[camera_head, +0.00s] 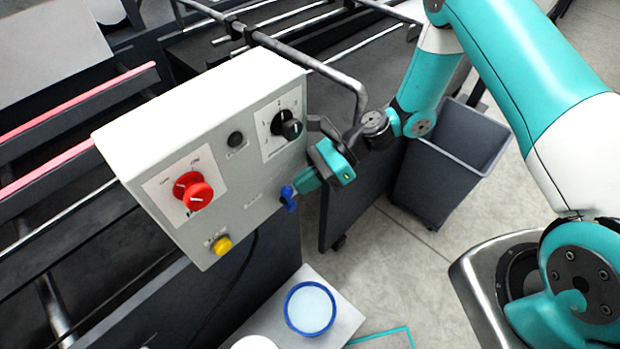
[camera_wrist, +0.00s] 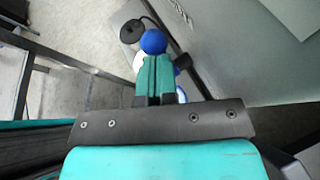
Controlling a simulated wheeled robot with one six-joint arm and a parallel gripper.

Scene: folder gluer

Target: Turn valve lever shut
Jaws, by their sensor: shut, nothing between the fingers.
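The blue valve lever (camera_head: 289,198) is on the lower right part of the grey control box's front face. It hangs roughly downward there, partly behind my gripper's tips. My gripper (camera_head: 304,181) is right beside it, with its teal fingers closed together and nothing seen between them. In the wrist view, a blue rounded part (camera_wrist: 153,42), likely the lever, shows just beyond the closed fingertips (camera_wrist: 153,58). I cannot tell whether the fingertips touch it.
The control box (camera_head: 245,85) also carries a red rotary switch (camera_head: 194,192), a black selector knob (camera_head: 291,129) and a yellow button (camera_head: 222,245). A blue-rimmed container (camera_head: 310,307) stands below on a light surface. A dark bin (camera_head: 452,160) stands behind my arm.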

